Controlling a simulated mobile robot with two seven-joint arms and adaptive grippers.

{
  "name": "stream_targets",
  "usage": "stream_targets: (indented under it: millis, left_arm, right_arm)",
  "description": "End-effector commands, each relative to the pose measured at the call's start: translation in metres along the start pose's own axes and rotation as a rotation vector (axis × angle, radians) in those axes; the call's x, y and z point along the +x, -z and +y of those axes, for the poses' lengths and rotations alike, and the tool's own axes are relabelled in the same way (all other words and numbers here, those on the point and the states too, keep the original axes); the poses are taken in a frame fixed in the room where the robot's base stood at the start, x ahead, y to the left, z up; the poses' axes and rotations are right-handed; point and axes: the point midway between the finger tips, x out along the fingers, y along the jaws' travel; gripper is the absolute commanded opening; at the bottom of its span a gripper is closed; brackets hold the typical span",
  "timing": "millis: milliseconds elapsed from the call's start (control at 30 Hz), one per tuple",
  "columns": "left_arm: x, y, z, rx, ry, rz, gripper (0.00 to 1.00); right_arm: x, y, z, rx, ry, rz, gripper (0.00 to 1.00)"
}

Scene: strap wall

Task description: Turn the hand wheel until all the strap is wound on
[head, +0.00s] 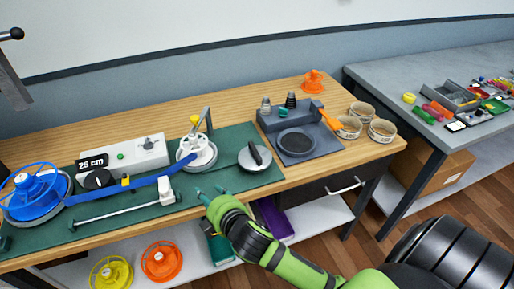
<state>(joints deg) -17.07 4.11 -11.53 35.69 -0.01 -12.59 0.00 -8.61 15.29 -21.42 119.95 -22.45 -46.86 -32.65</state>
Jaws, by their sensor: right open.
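The blue strap (115,188) runs from a blue spool (35,193) at the left of the bench, past a white guide block, to a white wheel (199,153). The white wheel has a yellow knob (195,119) on top and a grey bracket beside it. I cannot tell how much strap is on the wheel. My right gripper (209,191) is open and empty, at the front edge of the green mat, in front of the wheel and apart from it. My left gripper is not in view.
A white box (122,156) with a "25 cm" display stands behind the strap. A round grey lidded disc (255,157) and a dark grey fixture (300,141) are to the right. Orange and yellow spools lie on the shelf below.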

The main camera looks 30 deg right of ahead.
Motion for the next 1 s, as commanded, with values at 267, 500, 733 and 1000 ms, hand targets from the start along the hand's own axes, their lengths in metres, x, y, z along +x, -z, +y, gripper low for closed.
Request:
stream_targets:
  millis: [267, 500, 733, 1000]
  left_arm:
    - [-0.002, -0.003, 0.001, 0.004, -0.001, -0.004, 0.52]
    - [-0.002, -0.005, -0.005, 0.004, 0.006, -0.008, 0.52]
    - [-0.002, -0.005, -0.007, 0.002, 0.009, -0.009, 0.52]
    - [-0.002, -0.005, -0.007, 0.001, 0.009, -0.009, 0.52]
  right_arm:
    - [0.009, 0.149, 0.110, -1.053, -0.647, 0.368, 0.49]
    - [0.004, 0.212, 0.086, -2.013, -1.182, 0.585, 0.49]
    - [0.037, 0.150, 0.045, 2.434, 1.333, -0.773, 0.49]
    - [0.067, -0.038, 0.093, 1.627, 0.776, -0.911, 0.49]
